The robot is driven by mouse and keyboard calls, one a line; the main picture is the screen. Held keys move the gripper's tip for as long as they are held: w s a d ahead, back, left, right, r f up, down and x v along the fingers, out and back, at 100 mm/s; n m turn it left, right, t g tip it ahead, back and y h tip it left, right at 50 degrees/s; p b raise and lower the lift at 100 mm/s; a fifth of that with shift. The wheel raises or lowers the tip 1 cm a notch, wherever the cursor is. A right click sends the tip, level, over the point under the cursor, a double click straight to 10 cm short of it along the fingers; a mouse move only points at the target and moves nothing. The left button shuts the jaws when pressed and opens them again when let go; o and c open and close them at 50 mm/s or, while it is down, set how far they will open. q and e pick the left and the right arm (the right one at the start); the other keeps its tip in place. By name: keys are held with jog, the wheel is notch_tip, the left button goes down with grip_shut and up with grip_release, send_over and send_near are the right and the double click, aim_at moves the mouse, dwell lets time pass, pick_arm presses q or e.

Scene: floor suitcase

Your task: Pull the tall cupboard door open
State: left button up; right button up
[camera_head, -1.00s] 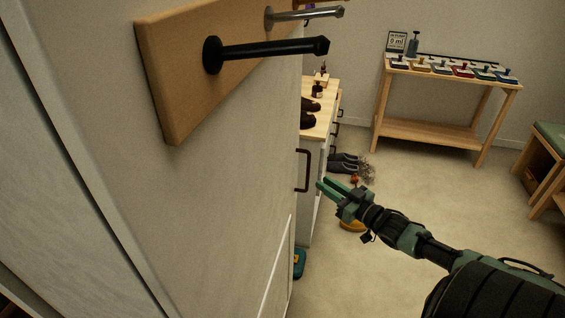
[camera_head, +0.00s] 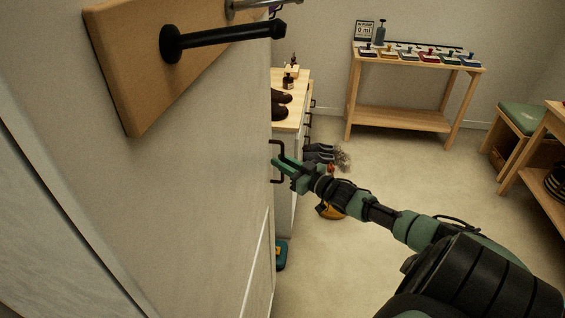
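A large pale panel (camera_head: 225,170) fills the left side; it looks like the side of the tall cupboard, with its door face hidden or seen edge-on. A dark bar handle (camera_head: 277,146) stands out at the panel's right edge. My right gripper (camera_head: 276,164) is at this handle, its green fingers spread and overlapping the handle's middle. I cannot tell whether the bar lies between the fingers or whether they touch it. My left gripper is out of view.
A wooden peg board (camera_head: 120,75) with a black peg (camera_head: 225,40) juts out at upper left. Behind are a drawer cabinet (camera_head: 295,118) with dark shoes on top, a wooden table (camera_head: 400,118) and a stool (camera_head: 525,125). Open floor (camera_head: 420,175) lies at centre right.

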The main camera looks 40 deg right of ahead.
grip_shut()
dwell(1.3)
